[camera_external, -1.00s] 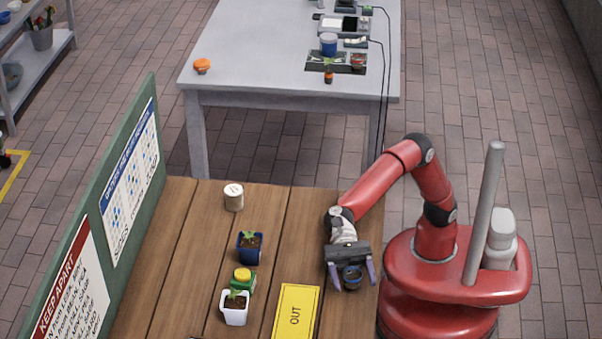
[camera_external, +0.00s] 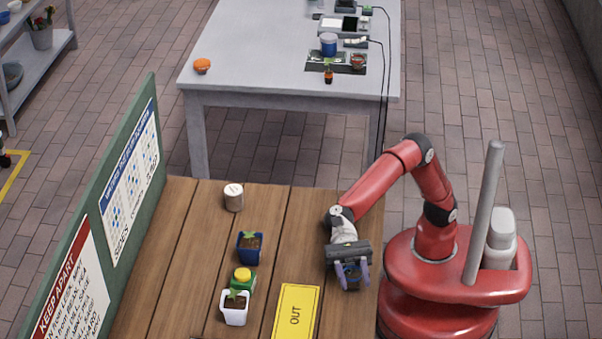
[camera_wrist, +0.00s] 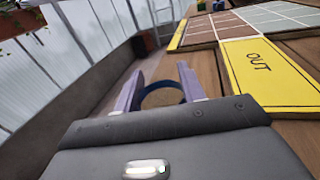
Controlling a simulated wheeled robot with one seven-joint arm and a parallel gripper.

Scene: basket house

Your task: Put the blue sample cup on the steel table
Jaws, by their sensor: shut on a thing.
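The small blue sample cup (camera_external: 352,283) is at the right edge of the wooden table, between the fingers of my gripper (camera_external: 352,272). My gripper is shut on it. In the wrist view, the cup's dark blue rim (camera_wrist: 163,90) shows between the two purple fingers of my gripper (camera_wrist: 160,88); the rest of the cup is hidden behind the gripper body. I cannot tell whether the cup still touches the wood. The steel table (camera_external: 255,85) stands beyond the wooden table, across a gap.
The steel table holds an orange-lidded item (camera_external: 202,65), a blue container (camera_external: 329,43), a small brown bottle (camera_external: 328,76) and devices with cables. The wooden table has a white cup (camera_external: 233,197), potted plants and a yellow OUT card (camera_external: 296,312).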

